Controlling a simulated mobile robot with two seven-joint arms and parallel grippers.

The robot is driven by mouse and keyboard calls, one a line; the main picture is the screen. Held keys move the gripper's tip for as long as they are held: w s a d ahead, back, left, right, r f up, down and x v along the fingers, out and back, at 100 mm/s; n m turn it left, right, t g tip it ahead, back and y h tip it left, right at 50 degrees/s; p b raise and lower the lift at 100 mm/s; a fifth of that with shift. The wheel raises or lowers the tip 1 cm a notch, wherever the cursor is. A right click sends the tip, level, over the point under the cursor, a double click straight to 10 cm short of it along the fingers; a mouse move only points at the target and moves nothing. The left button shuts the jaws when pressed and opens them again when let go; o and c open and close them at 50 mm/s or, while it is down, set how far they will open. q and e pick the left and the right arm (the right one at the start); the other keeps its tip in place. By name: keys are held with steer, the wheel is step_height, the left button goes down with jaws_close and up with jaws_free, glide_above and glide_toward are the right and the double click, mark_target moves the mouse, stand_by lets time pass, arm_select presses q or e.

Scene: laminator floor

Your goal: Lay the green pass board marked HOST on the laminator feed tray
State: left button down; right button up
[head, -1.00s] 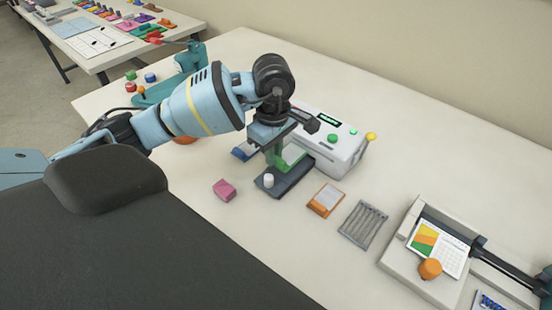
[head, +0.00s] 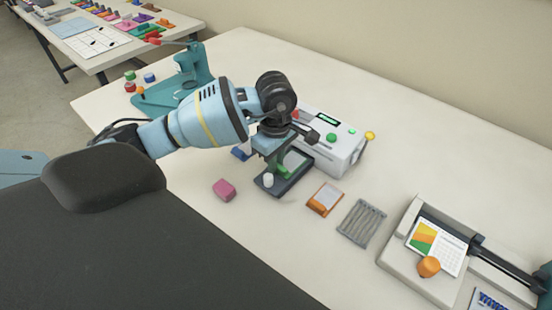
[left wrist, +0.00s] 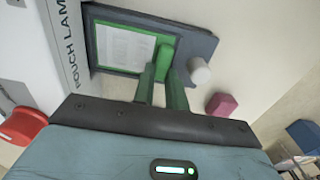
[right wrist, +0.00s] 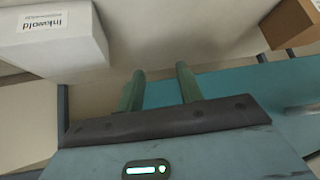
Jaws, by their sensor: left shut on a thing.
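The green pass board (head: 296,160) has a green rim and a pale face, and its marking is too small to read. It lies over the dark feed tray (head: 270,190) in front of the white laminator (head: 342,155). In the left wrist view the board (left wrist: 125,48) sits inside the outline of the tray (left wrist: 200,45), level with it; contact is hard to judge. My left gripper (left wrist: 163,78) is shut on the board's green edge, beside the tray's white knob (left wrist: 199,70). My right gripper (right wrist: 158,85) is open and empty, outside the head view.
A pink block (head: 224,189) lies left of the tray, and an orange-edged card holder (head: 324,199) and a grey rack (head: 362,222) lie to the right. A paper trimmer (head: 405,262) stands farther right, a teal press (head: 180,85) behind. A white box (right wrist: 50,40) is near my right gripper.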

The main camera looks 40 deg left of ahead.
arm_select(q)
steer(key=c, duration=1.4)
jaws_free()
steer(key=shift+c, duration=0.2)
step_height(320, 180, up, 12)
steer(key=shift+r, duration=0.15)
